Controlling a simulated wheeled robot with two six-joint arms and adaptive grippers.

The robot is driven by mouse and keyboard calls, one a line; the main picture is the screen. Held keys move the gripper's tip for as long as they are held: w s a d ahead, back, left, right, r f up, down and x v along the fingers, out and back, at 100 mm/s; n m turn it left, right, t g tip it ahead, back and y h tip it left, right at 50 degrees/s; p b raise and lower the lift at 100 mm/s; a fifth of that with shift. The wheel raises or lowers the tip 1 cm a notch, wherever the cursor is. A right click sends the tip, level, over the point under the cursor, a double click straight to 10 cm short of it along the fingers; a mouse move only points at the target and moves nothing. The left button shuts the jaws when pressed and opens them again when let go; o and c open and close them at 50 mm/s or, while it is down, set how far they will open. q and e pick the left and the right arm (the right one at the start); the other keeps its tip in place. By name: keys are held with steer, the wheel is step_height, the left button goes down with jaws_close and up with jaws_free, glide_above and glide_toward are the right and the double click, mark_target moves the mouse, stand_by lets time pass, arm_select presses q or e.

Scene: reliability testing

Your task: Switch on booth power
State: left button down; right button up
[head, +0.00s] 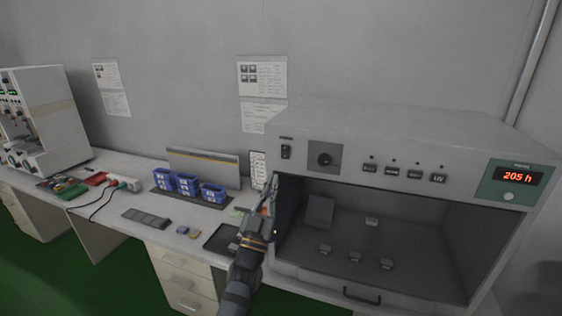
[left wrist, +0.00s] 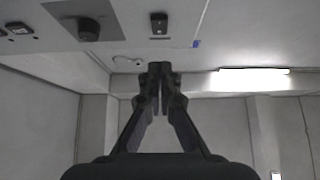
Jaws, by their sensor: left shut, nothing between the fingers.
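The grey booth (head: 400,135) stands at the right of the bench. A small dark rocker switch (head: 287,152) is at the left end of its front panel, and a round knob (head: 324,160) is beside it. In the left wrist view the switch (left wrist: 159,23) is above the fingertips and the knob (left wrist: 90,30) is to its left. My left gripper (head: 273,182) is shut and empty, just below the switch in the head view. In the left wrist view its fingertips (left wrist: 160,68) meet and appear apart from the switch. My right gripper is out of view.
The open booth chamber holds several small parts.

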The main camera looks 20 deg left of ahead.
mark_target(285, 153)
arm_select(q)
steer(key=w, duration=0.2)
steer(key=w+r+p, duration=0.1)
steer(key=w, duration=0.1)
steer(key=w+p, duration=0.1)
steer(key=w, duration=0.2)
steer(key=shift+d+r, duration=0.1)
steer(key=shift+r, duration=0.3)
